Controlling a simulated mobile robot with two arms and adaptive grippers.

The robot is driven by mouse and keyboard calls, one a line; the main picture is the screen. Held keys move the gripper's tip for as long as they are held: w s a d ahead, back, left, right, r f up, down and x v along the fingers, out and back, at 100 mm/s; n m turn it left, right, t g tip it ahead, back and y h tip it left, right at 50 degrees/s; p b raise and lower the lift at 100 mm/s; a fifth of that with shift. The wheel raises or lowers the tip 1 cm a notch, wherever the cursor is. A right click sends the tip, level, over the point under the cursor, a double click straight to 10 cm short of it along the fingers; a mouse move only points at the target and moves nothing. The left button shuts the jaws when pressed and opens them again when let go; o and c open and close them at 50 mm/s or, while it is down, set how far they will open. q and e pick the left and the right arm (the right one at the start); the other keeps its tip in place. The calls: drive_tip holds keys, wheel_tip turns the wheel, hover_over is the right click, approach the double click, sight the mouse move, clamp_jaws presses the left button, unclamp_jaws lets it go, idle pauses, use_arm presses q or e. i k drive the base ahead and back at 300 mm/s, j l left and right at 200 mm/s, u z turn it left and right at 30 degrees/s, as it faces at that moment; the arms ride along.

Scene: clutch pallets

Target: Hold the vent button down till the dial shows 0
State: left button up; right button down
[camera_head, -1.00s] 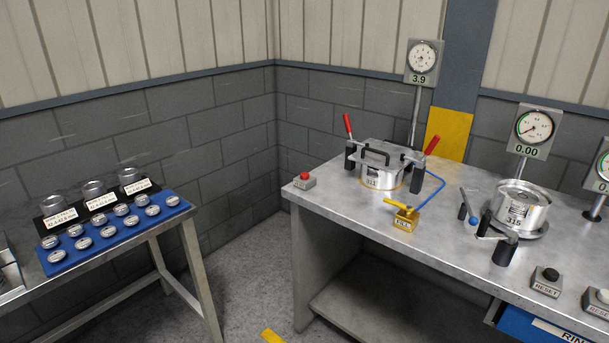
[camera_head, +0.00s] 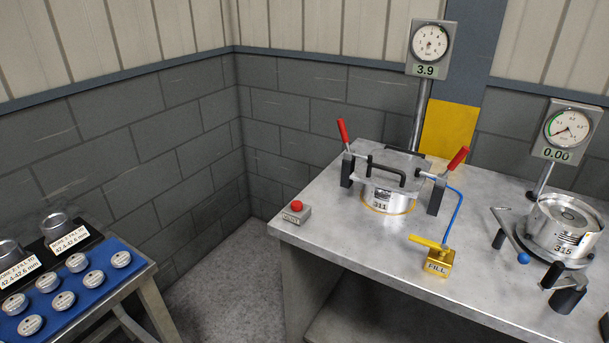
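The vent button is a red mushroom button on a small grey box (camera_head: 294,212) at the left end of the steel bench; its label is too small to read surely. The dial (camera_head: 430,42) stands on a post behind, with 3.9 on its digital readout (camera_head: 427,71). In front of the post, a round metal part marked 311 (camera_head: 388,199) sits under a black-handled lid between two red-handled clamps. A blue hose runs from it to a yellow FILL valve (camera_head: 438,263). Neither of my grippers shows in the view.
A second dial (camera_head: 567,128) reads 0.00 above another metal part marked 315 (camera_head: 564,228) at the right. A lower table with a blue tray (camera_head: 105,290) of several metal discs stands at the left. A floor gap separates it from the bench (camera_head: 330,270).

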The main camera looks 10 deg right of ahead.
sight(296, 204)
drive_tip(key=i+j+z, duration=0.2)
drive_tip(key=i, duration=0.3)
drive_tip(key=i+j+z, duration=0.2)
drive_tip(key=i+j, duration=0.2)
drive_tip(key=i, duration=0.15)
